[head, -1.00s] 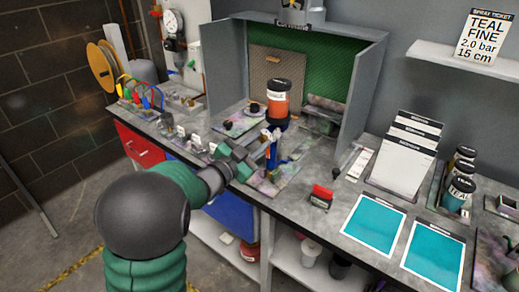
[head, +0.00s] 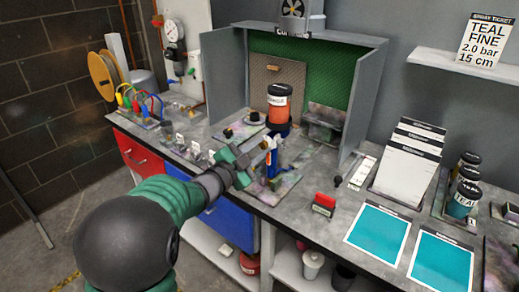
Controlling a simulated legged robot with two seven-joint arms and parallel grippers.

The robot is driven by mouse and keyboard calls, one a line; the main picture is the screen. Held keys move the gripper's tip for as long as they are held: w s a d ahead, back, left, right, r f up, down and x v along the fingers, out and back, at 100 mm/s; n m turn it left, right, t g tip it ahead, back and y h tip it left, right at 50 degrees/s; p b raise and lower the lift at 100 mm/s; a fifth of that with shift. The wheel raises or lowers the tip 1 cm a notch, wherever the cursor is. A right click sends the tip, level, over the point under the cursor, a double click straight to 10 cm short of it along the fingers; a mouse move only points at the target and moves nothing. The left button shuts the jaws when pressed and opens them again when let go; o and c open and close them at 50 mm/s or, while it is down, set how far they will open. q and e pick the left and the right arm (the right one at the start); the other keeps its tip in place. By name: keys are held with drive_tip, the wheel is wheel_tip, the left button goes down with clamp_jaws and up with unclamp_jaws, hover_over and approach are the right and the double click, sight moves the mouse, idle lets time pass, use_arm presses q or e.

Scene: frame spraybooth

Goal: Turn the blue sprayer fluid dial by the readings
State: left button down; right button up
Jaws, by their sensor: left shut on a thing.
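The blue sprayer (head: 273,161) stands upright on a stained mat on the bench, in front of the open spray booth. The fluid dial is too small to make out and is likely hidden by my gripper. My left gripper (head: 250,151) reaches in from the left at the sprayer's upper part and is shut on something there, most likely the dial. An orange paint cup (head: 282,103) with a black lid stands just behind the sprayer. The spray ticket (head: 482,40) reads TEAL FINE, 2.0 bar, 15 cm. My right gripper is out of view.
The booth's grey side wall (head: 361,103) rises right of the sprayer. A pressure gauge (head: 171,31) hangs at the back left, above coloured hoses (head: 140,103).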

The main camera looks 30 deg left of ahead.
use_arm(q)
drive_tip(key=c, duration=1.2)
unclamp_jaws()
drive_tip(key=shift+c, duration=0.2)
drive_tip(key=s+a, duration=0.1)
drive_tip(key=s, duration=1.6)
drive_tip(key=shift+a+p, duration=0.15)
drive_tip(key=shift+p, duration=0.15)
drive_tip(key=shift+w+f, duration=0.1)
drive_tip(key=shift+w, duration=0.05)
drive_tip(key=w+d+f+n+g+y+p, duration=0.3)
drive_tip(key=w+d+f+n+g+p, duration=0.1)
drive_tip(key=f+n+g+p, duration=0.35)
drive_tip(key=s+d+f+n+g+h+p, duration=0.1)
drive_tip(key=s+d+f+g+p, duration=0.1)
drive_tip(key=s+d, duration=0.4)
drive_tip(key=s+d+f+n+g+p, duration=0.1)
drive_tip(key=s+d+f+g+p, duration=0.1)
drive_tip(key=s+d+f+g, duration=0.3)
drive_tip(key=d+g, duration=0.1)
drive_tip(key=d, duration=0.2)
drive_tip(key=shift+s+h, duration=0.35)
drive_tip(key=shift+h, duration=0.05)
